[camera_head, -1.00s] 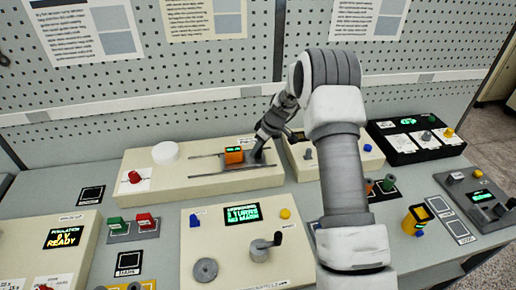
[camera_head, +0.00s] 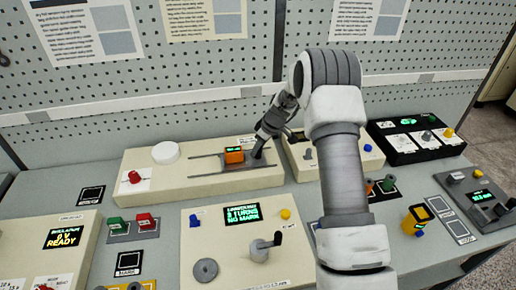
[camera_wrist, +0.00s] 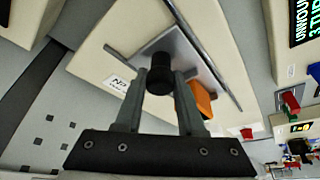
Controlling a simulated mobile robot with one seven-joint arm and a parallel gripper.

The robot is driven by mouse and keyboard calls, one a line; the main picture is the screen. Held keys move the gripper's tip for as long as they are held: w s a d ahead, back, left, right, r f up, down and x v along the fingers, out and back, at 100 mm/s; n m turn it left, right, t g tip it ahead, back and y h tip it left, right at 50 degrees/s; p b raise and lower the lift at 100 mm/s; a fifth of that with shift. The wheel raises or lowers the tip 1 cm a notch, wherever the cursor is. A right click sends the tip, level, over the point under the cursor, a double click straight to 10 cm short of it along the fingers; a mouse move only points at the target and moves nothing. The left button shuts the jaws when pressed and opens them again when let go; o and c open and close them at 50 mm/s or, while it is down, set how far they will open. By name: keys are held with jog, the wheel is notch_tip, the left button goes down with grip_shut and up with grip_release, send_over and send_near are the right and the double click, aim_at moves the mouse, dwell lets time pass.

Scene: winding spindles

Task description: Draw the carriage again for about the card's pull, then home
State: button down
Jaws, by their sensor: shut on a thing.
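The carriage is a grey plate (camera_wrist: 184,48) with a black knob (camera_wrist: 158,82) on it, seen close in the wrist view. An orange block (camera_wrist: 205,101) with a small green display (camera_head: 233,149) stands beside the knob. In the head view the orange block (camera_head: 234,157) sits between two rails (camera_head: 205,175) on a long cream unit (camera_head: 150,187). My gripper (camera_head: 259,153) is at the right end of the rails. In the wrist view my gripper's fingers (camera_wrist: 160,76) are shut on the black knob. The carriage plate is mostly hidden in the head view.
In front stands a cream winding unit with a crank (camera_head: 260,247) and a screen (camera_head: 243,214) reading what looks like 3 turns, no mark. A red knob (camera_head: 134,177) and white disc (camera_head: 165,152) are left of the rails. A pegboard wall (camera_head: 200,60) rises behind.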

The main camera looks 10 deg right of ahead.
aim_at(227, 151)
jog(key=a+b, duration=0.4)
jog(key=a, duration=0.6)
jog(key=shift+a+b, duration=0.25)
jog(key=shift+b, duration=0.1)
jog(key=shift+a+r, duration=0.1)
jog(key=shift+a, duration=0.2)
jog(key=c, duration=0.5)
grip_release()
jog(key=shift+a, duration=0.1)
jog(key=shift+s+d+r, duration=0.1)
jog(key=shift+d+r, duration=0.15)
jog(key=shift+r, duration=0.15)
jog(key=b+v, duration=0.1)
jog(key=v, duration=1.5)
jog(key=shift+r, duration=0.2)
jog(key=shift+s, duration=0.2)
